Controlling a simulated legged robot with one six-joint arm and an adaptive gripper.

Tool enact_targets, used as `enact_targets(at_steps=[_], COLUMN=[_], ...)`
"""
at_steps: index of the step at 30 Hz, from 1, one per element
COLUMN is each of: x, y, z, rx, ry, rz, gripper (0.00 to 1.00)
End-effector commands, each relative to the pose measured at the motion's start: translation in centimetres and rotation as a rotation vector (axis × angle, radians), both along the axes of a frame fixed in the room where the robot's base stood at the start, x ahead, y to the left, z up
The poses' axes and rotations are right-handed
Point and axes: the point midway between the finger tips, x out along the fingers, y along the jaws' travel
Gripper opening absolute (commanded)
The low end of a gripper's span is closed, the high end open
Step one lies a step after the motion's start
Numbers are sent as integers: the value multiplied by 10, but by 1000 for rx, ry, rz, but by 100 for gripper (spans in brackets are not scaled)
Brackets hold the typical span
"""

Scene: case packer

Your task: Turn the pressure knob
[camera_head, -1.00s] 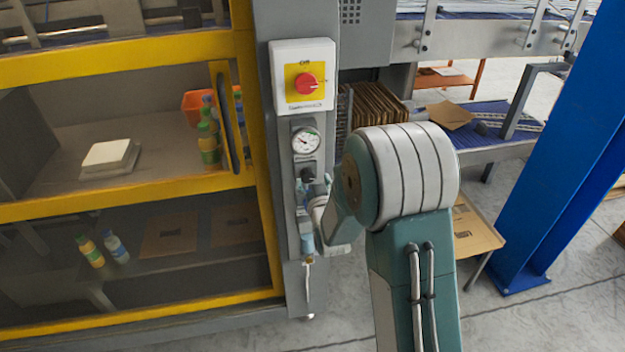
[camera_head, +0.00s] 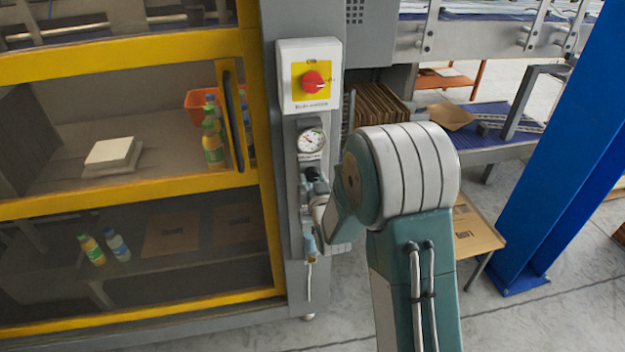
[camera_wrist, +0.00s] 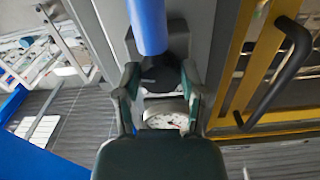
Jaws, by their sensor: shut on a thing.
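The black pressure knob (camera_wrist: 160,73) is between the two fingers of my gripper (camera_wrist: 160,84) in the wrist view, and the fingers are shut on it. In the head view my gripper (camera_head: 314,186) is at the grey column just below the gauge, and it largely hides the knob. The round white pressure gauge (camera_head: 311,141) sits above the knob; it also shows partly in the wrist view (camera_wrist: 168,121), between the fingers and my gripper body. A blue cylinder (camera_wrist: 149,25) lies beyond the knob. The knob's angle cannot be told.
A yellow-framed door with a dark handle (camera_head: 233,120) is left of the column. A blue post (camera_head: 555,150) stands at right. A light-blue fitting (camera_head: 309,243) hangs below my gripper.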

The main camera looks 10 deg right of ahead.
Motion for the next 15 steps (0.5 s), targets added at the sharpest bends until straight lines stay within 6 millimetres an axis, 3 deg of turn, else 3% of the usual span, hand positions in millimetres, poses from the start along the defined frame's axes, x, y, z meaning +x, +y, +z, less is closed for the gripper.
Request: enact_targets(at_steps=[15], x=[1], y=[1], z=[3], rx=[418], ry=[-7], rz=[1], gripper=[4])
